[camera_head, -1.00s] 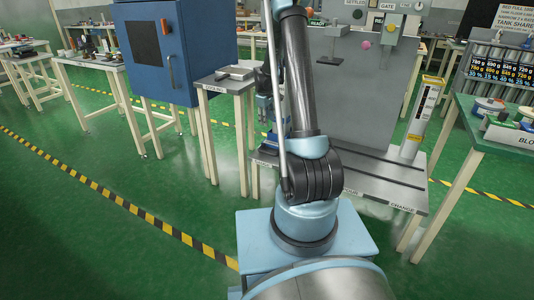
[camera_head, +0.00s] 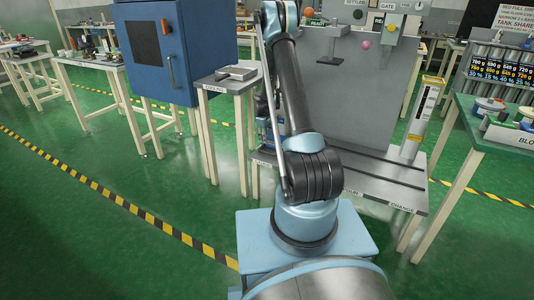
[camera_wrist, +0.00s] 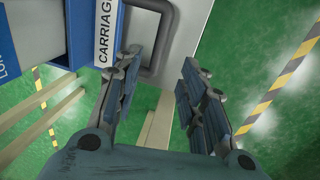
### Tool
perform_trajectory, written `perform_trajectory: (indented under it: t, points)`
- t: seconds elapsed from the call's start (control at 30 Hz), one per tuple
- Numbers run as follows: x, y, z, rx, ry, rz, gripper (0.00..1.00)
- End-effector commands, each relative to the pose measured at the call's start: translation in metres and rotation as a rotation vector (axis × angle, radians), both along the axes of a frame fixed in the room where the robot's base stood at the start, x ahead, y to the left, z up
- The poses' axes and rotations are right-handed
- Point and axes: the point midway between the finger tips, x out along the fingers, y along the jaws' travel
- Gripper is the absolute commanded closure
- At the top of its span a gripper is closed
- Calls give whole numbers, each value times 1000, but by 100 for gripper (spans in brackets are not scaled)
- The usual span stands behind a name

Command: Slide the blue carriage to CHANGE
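The blue carriage (camera_wrist: 45,38) fills the upper left of the wrist view. It has a white label reading "CARRIAG", cut off or covered at its end, and a dark grey loop handle (camera_wrist: 164,42) beside it. My gripper (camera_wrist: 160,62) is open, its two fingers apart near the handle. I cannot tell whether they touch it. In the head view, a blue part (camera_head: 263,107) shows at the left end of the grey stand, mostly hidden by my arm. The CHANGE label (camera_head: 402,208) is on the stand's front edge at the right. My gripper is hidden there.
The grey stand (camera_head: 375,165) has slots along its base and a tall back panel. A yellow-and-white column (camera_head: 424,115) stands at its right end. A small side table (camera_head: 225,85) and a blue cabinet (camera_head: 158,50) are left; a green-topped table (camera_head: 490,125) is right.

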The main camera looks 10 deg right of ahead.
Motion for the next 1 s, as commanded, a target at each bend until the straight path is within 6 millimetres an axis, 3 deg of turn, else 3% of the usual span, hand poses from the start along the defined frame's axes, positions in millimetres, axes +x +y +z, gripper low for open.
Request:
perform_trajectory:
  t: [0.6,1.0]
  points:
    - [13,-10,-87,0,0,-1,62]
    - [17,-12,-110,0,0,-1,62]
